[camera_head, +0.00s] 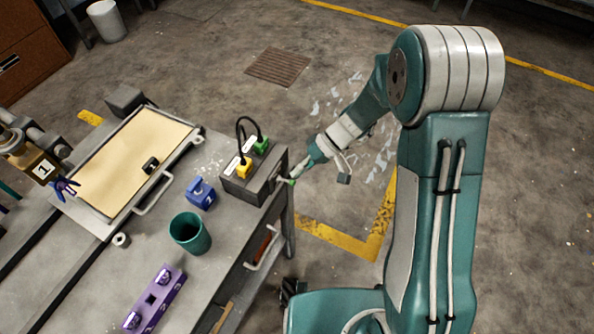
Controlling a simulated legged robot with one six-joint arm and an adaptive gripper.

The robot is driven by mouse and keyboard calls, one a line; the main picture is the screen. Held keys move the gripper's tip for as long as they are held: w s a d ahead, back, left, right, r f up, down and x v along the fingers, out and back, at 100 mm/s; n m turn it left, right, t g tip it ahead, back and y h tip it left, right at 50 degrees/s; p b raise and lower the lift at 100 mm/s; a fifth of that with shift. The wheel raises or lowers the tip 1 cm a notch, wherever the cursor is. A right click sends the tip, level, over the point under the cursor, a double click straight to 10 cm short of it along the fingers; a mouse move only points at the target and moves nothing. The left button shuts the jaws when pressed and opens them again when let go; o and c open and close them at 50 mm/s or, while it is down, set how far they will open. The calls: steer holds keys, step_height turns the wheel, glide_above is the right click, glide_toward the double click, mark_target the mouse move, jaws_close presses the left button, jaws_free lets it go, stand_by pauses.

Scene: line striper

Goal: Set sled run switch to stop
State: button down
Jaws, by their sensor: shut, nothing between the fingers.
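No switch can be made out clearly; the box's right side is partly hidden behind my gripper. The sled run switch and its setting cannot be read. A framed cream panel (125,158) lies at the bench's left, with a small black piece (151,165) on it.
The workbench (120,268) also holds a blue block (201,193), a green cup (190,234), a purple holder (155,299) and a white roll (121,240). A handled drawer (262,249) is at its right side.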

steer(key=f+y, duration=0.1)
steer(key=f+n+y, duration=0.1)
steer(key=y, duration=0.1)
steer(key=shift+s+d+t, duration=0.15)
steer(key=shift+d+t, duration=0.15)
steer(key=shift+d, duration=0.05)
steer(key=shift+r, duration=0.85)
steer(key=w+v, duration=0.1)
steer(key=v, duration=1.2)
steer(key=shift+w+f, duration=0.4)
